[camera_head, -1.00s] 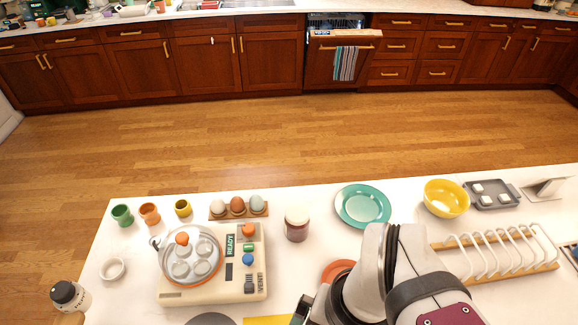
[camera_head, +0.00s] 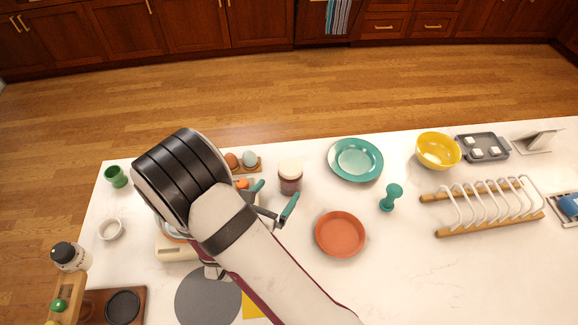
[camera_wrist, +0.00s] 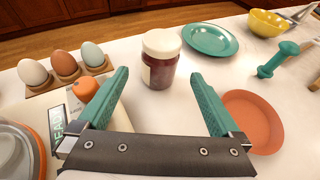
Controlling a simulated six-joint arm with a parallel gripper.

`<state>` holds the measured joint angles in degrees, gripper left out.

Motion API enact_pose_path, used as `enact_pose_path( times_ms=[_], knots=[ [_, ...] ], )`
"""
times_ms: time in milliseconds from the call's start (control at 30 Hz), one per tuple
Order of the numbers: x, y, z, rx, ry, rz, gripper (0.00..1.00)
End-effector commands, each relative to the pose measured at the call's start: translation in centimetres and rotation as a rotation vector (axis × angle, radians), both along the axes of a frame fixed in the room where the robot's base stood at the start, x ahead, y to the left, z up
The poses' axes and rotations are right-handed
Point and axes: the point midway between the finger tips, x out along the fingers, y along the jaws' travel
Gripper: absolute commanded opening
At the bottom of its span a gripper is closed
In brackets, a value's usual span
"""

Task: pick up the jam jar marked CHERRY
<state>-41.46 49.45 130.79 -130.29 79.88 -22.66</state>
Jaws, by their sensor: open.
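One jam jar with a cream lid and dark red contents (camera_head: 290,180) stands upright on the white counter, left of the teal plate. It also shows in the wrist view (camera_wrist: 160,74), with part of a pale label at its left side; I cannot read any word on it. My gripper (camera_head: 275,196) is open, with teal fingers and nothing between them. In the wrist view, the jar stands beyond the fingertips, in line with the gap between them and apart from both.
Eggs in a wooden holder (camera_wrist: 66,68) and the egg cooker with an orange knob (camera_wrist: 86,90) lie left of the jar. A terracotta plate (camera_head: 340,234) is at its front right, a teal plate (camera_head: 356,160) behind right.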

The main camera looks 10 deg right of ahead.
Motion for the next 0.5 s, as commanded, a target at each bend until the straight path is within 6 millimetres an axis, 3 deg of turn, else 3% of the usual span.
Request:
enact_pose_path(
  times_ms=[100, 500],
  knots=[
    [2.2, -1.5, -1.1, 0.002, -0.001, -0.006, 1.00],
    [7.0, -4.4, -3.6, 0.002, -0.001, -0.006, 1.00]
  ],
)
